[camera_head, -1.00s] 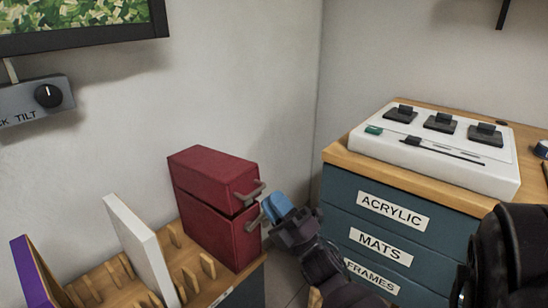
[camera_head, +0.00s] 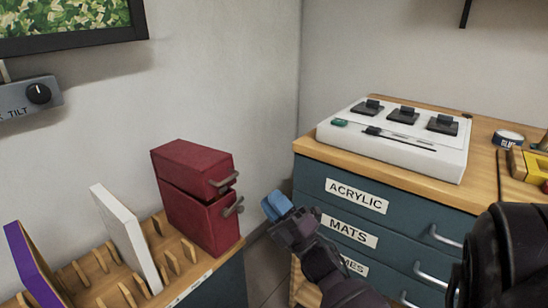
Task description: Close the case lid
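The dark red case (camera_head: 198,220) stands upright at the right end of the wooden rack on the left cabinet. Its lid (camera_head: 190,162) is the upper part and has a grey handle. A dark gap shows between lid and body, so the lid is slightly ajar. A second grey handle is on the body below. My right gripper (camera_head: 275,206), with blue fingertips, is just right of the case, apart from its handles. Its fingertips look together, with nothing seen between them. My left gripper is not in view.
A white panel (camera_head: 126,236) and a purple panel (camera_head: 34,264) stand in the slotted rack (camera_head: 92,271) left of the case. The blue drawer cabinet (camera_head: 400,225) on the right bears a white control box (camera_head: 400,140). A narrow floor gap separates the cabinets.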

